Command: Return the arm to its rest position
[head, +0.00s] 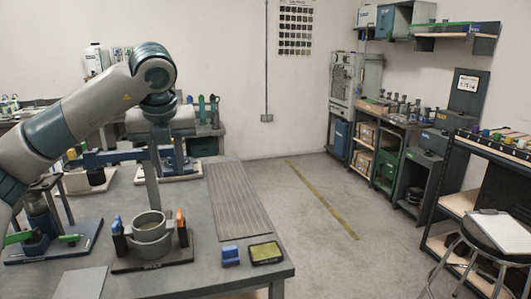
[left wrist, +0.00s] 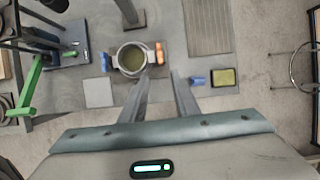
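My left arm comes in from the left in the head view and bends down at the wrist, with the hand above the grey workbench (head: 225,275). In the left wrist view my left gripper (left wrist: 159,76) shows two grey fingers, apart, with nothing between them. A grey round pot (head: 151,236) stands below on a dark base, between a blue-and-black upright and an orange-and-black one. The pot also shows beyond the fingers in the left wrist view (left wrist: 131,60). Whether the fingertips show in the head view is unclear. My right gripper is not in view.
A blue block (head: 230,256) and a yellow-topped dark tray (head: 265,253) lie near the bench's front edge. A ridged grey panel (head: 237,200) lies at the right. A lever fixture with green handles (head: 70,239) stands left. The floor right of the bench is open.

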